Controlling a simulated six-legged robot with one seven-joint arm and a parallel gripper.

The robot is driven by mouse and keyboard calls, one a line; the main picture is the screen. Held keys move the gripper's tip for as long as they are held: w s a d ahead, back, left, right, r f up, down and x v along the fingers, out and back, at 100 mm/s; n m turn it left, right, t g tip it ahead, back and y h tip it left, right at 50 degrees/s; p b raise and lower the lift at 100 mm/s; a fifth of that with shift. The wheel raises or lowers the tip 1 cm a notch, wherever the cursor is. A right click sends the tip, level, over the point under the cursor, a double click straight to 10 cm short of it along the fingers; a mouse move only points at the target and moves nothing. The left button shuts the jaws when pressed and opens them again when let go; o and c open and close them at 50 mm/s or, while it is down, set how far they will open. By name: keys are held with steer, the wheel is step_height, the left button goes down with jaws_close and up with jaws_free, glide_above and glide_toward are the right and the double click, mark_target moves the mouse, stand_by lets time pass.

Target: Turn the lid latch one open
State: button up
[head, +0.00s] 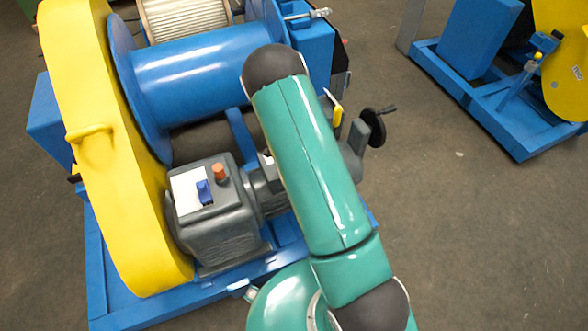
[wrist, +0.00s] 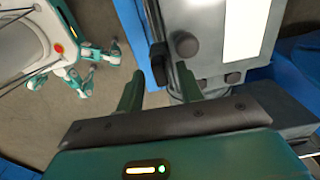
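In the wrist view, a small dark latch-like piece (wrist: 158,62) stands on the edge of a grey box (wrist: 205,38), beside a dark round knob (wrist: 185,44). I cannot tell for certain that this piece is lid latch one. My gripper (wrist: 157,82) is open, with its two green fingers apart. The dark piece shows just beyond the fingertips, between them in the picture; contact is not visible. In the head view, my green arm hides the gripper and the latch.
The blue-framed machine has a yellow guard (head: 110,150), a blue drum (head: 195,75) and a grey motor box (head: 215,225). A yellow lever (head: 337,112) and black handwheel (head: 375,127) stand right of my arm. The floor (head: 465,220) at right is clear before another blue machine (head: 495,90).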

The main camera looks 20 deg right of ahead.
step_height(320, 180, up, 14)
stand_by(0.6)
stand_by(0.5)
steer(key=s+a+r+n+t+y, duration=0.1)
steer(key=s+a+r+n, duration=0.15)
steer(key=r, duration=0.45)
steer(key=s+a+r+n+t, duration=0.1)
steer(key=s+a+r+n, duration=0.15)
steer(key=r, duration=0.55)
steer(key=s+a+r+n+t+y, duration=0.1)
steer(key=s+a+r+n, duration=0.2)
steer(key=r, duration=0.4)
steer(key=s+a+r+n+t+h, duration=0.1)
steer(key=s+r+n, duration=0.4)
steer(key=s, duration=0.3)
steer(key=s+r+n+t+h, duration=0.1)
steer(key=s+r+n, duration=0.4)
steer(key=s, duration=0.3)
steer(key=shift+a+r+t, duration=0.25)
steer(key=shift+a+t, duration=0.05)
steer(key=shift+a, duration=0.05)
